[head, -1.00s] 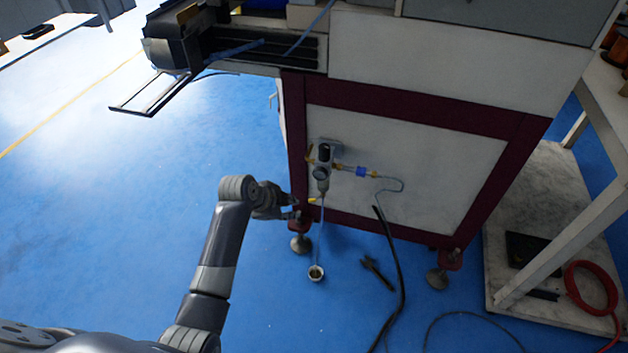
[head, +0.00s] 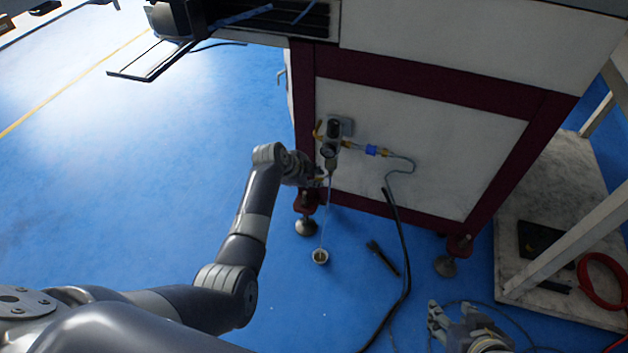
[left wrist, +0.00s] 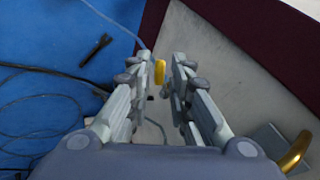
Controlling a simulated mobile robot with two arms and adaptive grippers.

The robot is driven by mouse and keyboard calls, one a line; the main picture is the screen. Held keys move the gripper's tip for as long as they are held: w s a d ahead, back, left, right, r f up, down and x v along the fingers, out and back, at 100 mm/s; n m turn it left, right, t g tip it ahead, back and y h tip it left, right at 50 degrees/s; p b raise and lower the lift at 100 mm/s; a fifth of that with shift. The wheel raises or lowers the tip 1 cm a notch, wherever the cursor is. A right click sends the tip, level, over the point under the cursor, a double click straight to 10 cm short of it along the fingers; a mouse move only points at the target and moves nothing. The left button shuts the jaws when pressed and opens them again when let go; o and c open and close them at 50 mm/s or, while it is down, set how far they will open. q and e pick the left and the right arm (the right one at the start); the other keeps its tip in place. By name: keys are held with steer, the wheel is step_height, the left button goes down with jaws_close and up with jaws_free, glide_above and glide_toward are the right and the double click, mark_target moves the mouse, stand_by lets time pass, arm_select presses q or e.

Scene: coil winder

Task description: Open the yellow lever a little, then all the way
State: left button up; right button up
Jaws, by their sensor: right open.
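My left gripper (head: 322,176) is open, just below the filter unit (head: 329,150) on the machine's white panel. It also shows in the left wrist view (left wrist: 164,68), with a gap between its fingers. My right gripper (head: 456,318) is open and empty above the floor at the lower right.
A thin tube runs from the unit down to a small cup (head: 320,256) on the blue floor. A black tool (head: 382,258) and a black cable (head: 402,270) lie nearby. The machine's feet (head: 445,266) and a table on a marbled slab (head: 545,215) stand right.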

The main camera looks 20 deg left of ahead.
arm_select(q)
steer(key=shift+w+d+f, duration=0.15)
steer(key=shift+w+f, duration=0.05)
steer(key=shift+f, duration=0.15)
arm_select(e)
steer(key=shift+w+a+r+t, duration=0.2)
steer(key=shift+w+r+t, duration=0.1)
steer(key=shift+w, duration=0.2)
steer(key=shift+w+a+r+t, duration=0.15)
steer(key=shift+w+r+t, duration=0.1)
steer(key=shift+w, duration=0.25)
arm_select(q)
jaws_close()
